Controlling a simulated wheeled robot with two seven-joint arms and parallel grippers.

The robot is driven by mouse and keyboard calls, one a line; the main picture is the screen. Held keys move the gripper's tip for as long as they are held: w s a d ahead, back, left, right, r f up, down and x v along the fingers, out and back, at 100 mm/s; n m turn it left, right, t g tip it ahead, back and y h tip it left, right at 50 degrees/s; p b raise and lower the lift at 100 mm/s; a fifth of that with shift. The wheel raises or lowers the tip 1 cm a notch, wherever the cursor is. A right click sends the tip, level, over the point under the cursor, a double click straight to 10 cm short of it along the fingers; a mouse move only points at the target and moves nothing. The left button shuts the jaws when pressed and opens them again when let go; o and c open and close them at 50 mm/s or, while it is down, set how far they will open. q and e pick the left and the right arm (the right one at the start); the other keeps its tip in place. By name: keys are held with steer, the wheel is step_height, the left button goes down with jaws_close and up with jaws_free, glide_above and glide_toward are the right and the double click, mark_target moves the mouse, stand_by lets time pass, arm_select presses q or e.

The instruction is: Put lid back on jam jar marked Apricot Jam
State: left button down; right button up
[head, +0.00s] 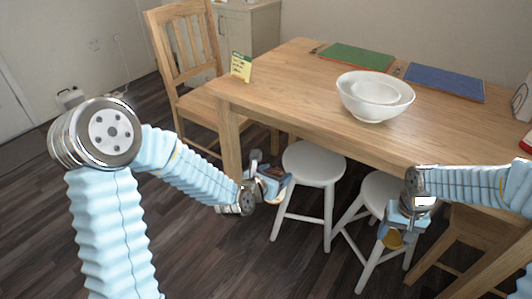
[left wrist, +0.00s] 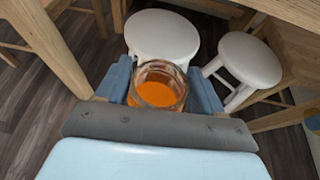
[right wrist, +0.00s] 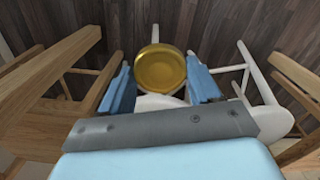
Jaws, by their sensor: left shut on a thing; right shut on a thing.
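My left gripper (head: 270,183) is shut on an open glass jar with orange jam (left wrist: 157,92), seen from above between the fingers in the left wrist view. No label can be read on it. In the head view the jar is mostly hidden by the gripper. My right gripper (head: 394,228) is shut on a gold lid (right wrist: 160,68), which shows round and flat between the fingers in the right wrist view. In the head view the lid (head: 393,240) hangs below the right fingers. The jar and lid are well apart, both in front of the table.
The wooden table (head: 290,85) holds white bowls (head: 360,107), a green mat (head: 357,57), a blue mat (head: 444,82) and a small card (head: 241,67). White stools (head: 313,161) stand under the near edge. A wooden chair (head: 185,50) is at the left.

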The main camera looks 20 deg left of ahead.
arm_select(q)
steer(key=s+d+f+m+g+h, duration=0.2)
steer(key=s+d+f+m+h, duration=0.3)
steer(key=d+f, duration=0.4)
steer(key=shift+s+d+f+g+h, duration=0.2)
steer(key=shift+d+g+h, duration=0.1)
steer(key=shift+d, duration=0.35)
arm_select(e)
steer(key=shift+a, duration=0.1)
steer(key=w+a+r+m, duration=0.1)
steer(key=a+r+m, duration=0.2)
steer(key=a, duration=0.9)
steer(key=w+a+r+m, duration=0.1)
steer(key=a+r+m, duration=0.2)
steer(key=a, duration=0.9)
steer(key=shift+a+m, duration=0.35)
steer(key=shift+m, duration=0.65)
steer(key=shift+f, duration=0.1)
steer(key=shift+f, duration=1.9)
steer(key=shift+s, duration=0.1)
